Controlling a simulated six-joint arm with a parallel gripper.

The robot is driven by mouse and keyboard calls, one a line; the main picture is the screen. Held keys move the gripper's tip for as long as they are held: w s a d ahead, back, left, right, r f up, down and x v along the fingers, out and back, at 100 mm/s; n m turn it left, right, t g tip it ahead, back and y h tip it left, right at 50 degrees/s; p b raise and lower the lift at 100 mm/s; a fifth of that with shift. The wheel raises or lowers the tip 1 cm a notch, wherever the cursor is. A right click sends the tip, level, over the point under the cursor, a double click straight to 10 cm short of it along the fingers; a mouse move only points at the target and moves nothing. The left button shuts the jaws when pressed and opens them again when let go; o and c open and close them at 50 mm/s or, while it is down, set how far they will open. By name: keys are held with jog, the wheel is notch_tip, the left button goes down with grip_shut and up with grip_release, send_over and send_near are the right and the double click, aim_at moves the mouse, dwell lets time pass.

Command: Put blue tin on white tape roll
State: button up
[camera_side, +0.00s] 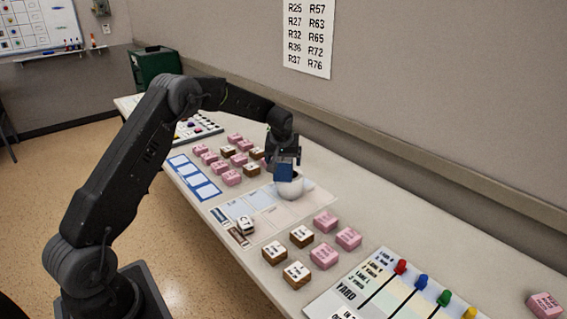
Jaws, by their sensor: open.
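The blue tin (284,173) is at the jaws of my gripper (285,160), directly above the white tape roll (290,190). The tin looks upright and overlaps the roll's top in this view; I cannot tell for sure whether it rests on it. The white tape roll sits on a pale printed sheet on the long table. My gripper points down and is open around the tin's upper part. The jaws are small and dark here, so the gap between them and the tin is hard to see.
Pink and brown lettered blocks (325,221) stand in groups on both sides of the sheet. A small white toy car (245,225) is at its front edge. A yard board (370,290) with coloured pegs lies at the near right. A wall runs behind the table.

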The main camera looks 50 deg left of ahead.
jog(key=s+d+r+m, duration=0.1)
jog(key=s+d+r, duration=0.4)
jog(key=r, duration=0.3)
jog(key=s+d+r+m, duration=0.1)
jog(key=s+d+r, duration=0.4)
jog(key=r, duration=0.4)
jog(key=s+d+m+h, duration=0.1)
jog(key=s+d, duration=0.3)
jog(key=s, duration=0.5)
jog(key=s+d+m+t+h, duration=0.1)
jog(key=s+d+m, duration=0.2)
jog(key=s+d, duration=0.2)
jog(key=s+d+m+t+h, duration=0.1)
jog(key=s+d+m, duration=0.2)
jog(key=s, duration=0.9)
jog(key=shift+s+d+r, duration=0.2)
jog(key=shift+s+d, duration=0.15)
jog(key=shift+d, duration=0.6)
